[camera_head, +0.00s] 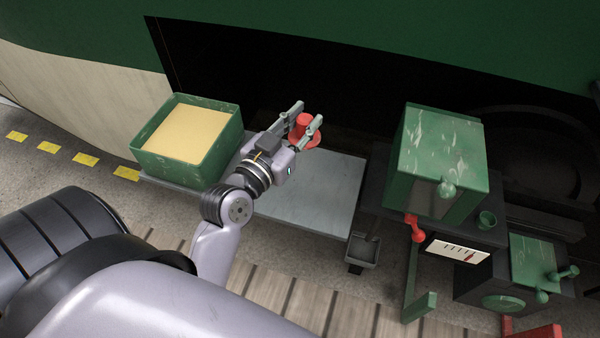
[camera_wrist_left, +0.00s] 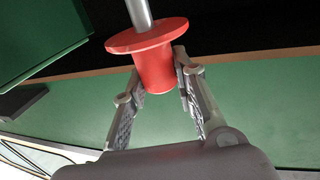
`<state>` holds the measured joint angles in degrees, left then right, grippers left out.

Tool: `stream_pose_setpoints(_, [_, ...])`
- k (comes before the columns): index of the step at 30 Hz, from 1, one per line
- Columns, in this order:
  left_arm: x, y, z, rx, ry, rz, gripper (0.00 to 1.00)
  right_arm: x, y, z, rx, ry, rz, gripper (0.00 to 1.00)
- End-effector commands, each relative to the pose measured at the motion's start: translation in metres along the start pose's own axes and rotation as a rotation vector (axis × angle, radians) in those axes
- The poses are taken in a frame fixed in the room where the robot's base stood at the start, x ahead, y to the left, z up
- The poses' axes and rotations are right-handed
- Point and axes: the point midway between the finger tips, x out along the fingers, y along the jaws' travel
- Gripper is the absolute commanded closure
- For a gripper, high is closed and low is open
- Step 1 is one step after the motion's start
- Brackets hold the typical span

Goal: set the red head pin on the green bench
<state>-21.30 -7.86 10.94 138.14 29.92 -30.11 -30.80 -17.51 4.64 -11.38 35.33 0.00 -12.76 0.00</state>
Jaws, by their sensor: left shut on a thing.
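The red head pin (camera_head: 303,124) is a red spool-like piece with a wide flange. In the left wrist view the red pin (camera_wrist_left: 153,55) shows a grey metal shaft extending from its flange. My left gripper (camera_head: 307,114) is shut on its red body, with a finger on each side. It holds the pin beyond the far part of a pale flat bench top (camera_head: 312,195); I cannot tell the height above it. That top looks grey-white, and no bench is plainly green here. My right gripper is not in view.
A green box of yellow sand-like material (camera_head: 225,160) stands left of the gripper. A green machine box with a knob (camera_head: 440,150) stands to the right. A small grey tray (camera_head: 363,254) sits below the bench's right corner. The front of the bench top is clear.

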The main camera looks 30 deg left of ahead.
Motion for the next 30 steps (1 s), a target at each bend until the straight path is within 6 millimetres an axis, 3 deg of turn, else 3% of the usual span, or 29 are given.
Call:
stream_pose_setpoints(1, [0.000,0.001,0.019,0.000,-0.008,0.003,1.00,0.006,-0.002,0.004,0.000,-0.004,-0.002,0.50])
stream_pose_setpoints(3, [-0.001,0.001,0.039,0.000,-0.008,0.002,1.00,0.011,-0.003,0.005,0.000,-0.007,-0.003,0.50])
stream_pose_setpoints(12, [0.000,0.002,0.112,0.003,-0.003,0.003,1.00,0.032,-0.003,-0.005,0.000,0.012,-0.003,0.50])
stream_pose_setpoints(20, [0.000,0.003,0.136,0.002,0.000,0.001,1.00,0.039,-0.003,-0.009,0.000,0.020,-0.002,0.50])
stream_pose_setpoints(25, [0.000,0.003,0.164,0.003,-0.002,0.002,1.00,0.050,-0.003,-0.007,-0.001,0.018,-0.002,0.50])
stream_pose_setpoints(30, [0.000,0.003,0.173,0.002,0.000,0.000,1.00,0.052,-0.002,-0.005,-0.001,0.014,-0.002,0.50])
